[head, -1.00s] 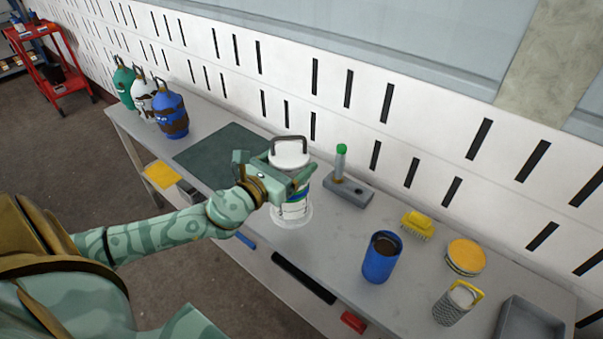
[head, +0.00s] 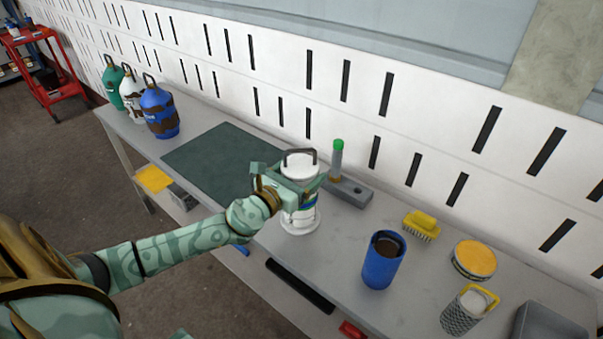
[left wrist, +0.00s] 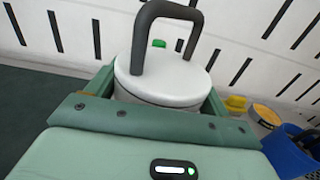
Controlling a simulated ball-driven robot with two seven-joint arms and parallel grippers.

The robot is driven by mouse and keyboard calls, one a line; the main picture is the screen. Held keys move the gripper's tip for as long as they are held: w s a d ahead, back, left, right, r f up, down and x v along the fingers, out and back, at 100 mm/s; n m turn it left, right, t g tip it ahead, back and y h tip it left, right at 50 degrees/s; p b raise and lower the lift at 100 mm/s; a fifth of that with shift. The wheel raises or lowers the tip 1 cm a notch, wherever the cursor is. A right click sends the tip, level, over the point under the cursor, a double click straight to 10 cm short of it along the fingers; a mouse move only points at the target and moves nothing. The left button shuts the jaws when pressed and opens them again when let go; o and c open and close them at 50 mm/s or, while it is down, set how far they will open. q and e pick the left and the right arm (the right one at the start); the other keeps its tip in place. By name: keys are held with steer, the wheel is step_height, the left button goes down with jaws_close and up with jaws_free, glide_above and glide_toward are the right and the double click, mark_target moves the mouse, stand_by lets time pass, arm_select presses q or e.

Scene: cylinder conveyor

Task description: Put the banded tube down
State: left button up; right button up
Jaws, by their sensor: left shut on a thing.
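The banded tube (head: 299,214) is a white cylinder with coloured bands, a flared base and a dark handle on its white lid. My left gripper (head: 303,187) is shut around its upper body in the head view. The tube is upright over the bench (head: 338,235), and I cannot tell whether its base touches the surface. In the left wrist view the lid (left wrist: 165,82) and handle stand between the green jaws, and the lower body is hidden. My right gripper is not in view.
A grey block with a green-capped stick (head: 337,160) stands close to the tube's right. A dark mat (head: 215,160) lies to its left. Further right are a blue cup (head: 383,265), a yellow brush (head: 421,225), a round tin (head: 473,260) and a grater (head: 465,312). Several handled bottles (head: 159,110) stand far left.

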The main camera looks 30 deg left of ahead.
arm_select(q)
steer(key=o, duration=1.6)
steer(key=shift+f, duration=0.1)
steer(key=shift+r, duration=0.2)
steer(key=s, duration=1.2)
steer(key=shift+a, duration=0.45)
